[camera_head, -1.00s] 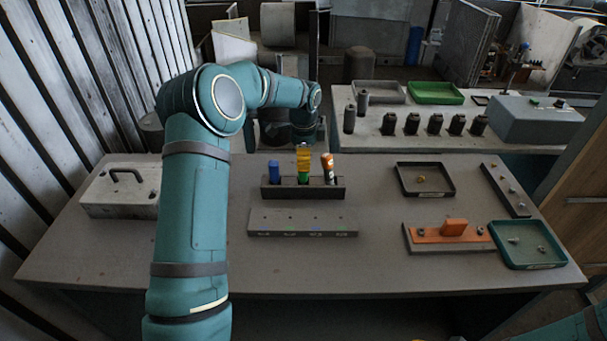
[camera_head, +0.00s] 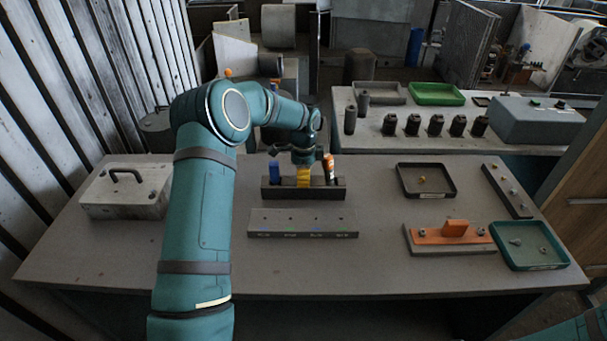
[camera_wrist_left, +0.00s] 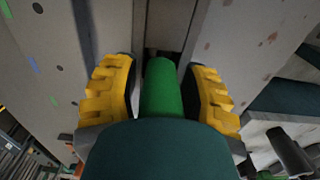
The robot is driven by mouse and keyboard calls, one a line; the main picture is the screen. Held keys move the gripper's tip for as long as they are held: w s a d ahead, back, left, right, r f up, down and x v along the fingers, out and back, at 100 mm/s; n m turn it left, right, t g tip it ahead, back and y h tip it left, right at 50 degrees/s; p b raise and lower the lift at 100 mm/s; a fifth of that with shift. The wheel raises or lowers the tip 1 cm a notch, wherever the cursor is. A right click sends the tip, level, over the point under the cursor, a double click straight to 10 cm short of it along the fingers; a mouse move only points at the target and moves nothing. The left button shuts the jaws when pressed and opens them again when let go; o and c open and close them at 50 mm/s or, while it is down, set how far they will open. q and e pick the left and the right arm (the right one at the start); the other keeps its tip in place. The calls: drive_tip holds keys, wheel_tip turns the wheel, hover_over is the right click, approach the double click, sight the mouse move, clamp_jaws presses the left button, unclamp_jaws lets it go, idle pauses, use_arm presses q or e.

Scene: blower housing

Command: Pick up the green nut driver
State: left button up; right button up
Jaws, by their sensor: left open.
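The green nut driver (camera_wrist_left: 161,88) stands in the dark rack (camera_head: 325,192), and its green handle shows in the left wrist view. In the head view it is hidden behind my left gripper (camera_head: 304,172). My left gripper also shows in the left wrist view (camera_wrist_left: 160,92). It is open, with one yellow finger pad on each side of the green handle. A gap shows at the handle's far end, and contact lower down cannot be told. A blue-handled driver (camera_head: 274,172) and an orange-and-white one (camera_head: 329,170) stand on either side in the rack. My right gripper is out of view.
A grey block with holes (camera_head: 303,223) lies in front of the rack. A metal box (camera_head: 125,193) stands at left. A black tray (camera_head: 437,187), an orange fixture (camera_head: 454,232) and a green tray (camera_head: 542,254) are at right. The table (camera_head: 370,272) is bare in front.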

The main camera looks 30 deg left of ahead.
use_arm(q)
clamp_jaws()
wheel_tip(320, 180, up, 10)
drive_tip(key=shift+r+p, duration=0.1)
drive_tip(key=shift+p, duration=0.3)
drive_tip(key=shift+c, duration=1.2)
unclamp_jaws()
clamp_jaws()
